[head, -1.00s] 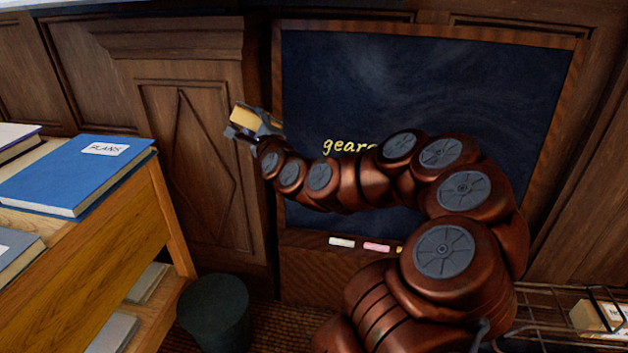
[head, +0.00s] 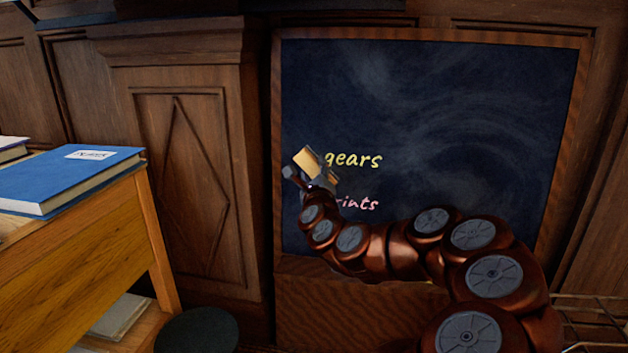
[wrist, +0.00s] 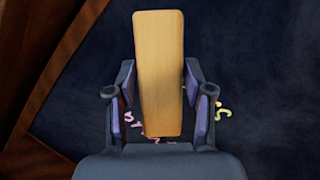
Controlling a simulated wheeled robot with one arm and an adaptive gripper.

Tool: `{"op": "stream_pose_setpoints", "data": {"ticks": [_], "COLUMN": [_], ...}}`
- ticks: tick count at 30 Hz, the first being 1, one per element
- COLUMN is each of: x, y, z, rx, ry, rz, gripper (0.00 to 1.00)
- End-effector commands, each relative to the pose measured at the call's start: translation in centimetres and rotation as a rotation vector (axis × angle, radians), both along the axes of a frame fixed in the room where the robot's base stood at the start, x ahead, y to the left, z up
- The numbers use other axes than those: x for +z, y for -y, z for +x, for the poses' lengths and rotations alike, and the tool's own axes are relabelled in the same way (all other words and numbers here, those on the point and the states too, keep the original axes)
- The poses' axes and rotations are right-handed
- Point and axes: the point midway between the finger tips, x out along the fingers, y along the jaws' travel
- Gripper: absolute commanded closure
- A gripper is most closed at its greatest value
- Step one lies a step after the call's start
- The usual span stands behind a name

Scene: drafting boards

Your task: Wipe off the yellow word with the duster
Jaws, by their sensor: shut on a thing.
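The yellow word "gears" (head: 353,160) is written on the dark chalkboard (head: 430,100). My gripper (head: 316,172) is shut on the duster (head: 308,160), a block with a tan wooden back. In the wrist view the duster (wrist: 158,70) stands upright between the two fingers, with bits of yellow writing (wrist: 222,112) at the right. I cannot tell whether the duster touches the board.
A pink word (head: 358,203), partly hidden by my arm, is below the yellow one. The board's wooden frame (head: 277,120) is close on the left. A desk with a blue book (head: 70,180) and a dark bin (head: 197,332) stand at the left.

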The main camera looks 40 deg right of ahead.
Motion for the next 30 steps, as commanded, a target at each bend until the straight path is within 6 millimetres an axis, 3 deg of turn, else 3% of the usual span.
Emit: {"op": "stream_pose_setpoints", "data": {"ticks": [20,30], "x": [-0.6,-0.7], "y": [4.3,4.8], "z": [3.0,3.4], "rx": [0.000,0.001], "ry": [-0.001,0.000], "rz": [-0.002,-0.001], "gripper": [0.76,0.76]}}
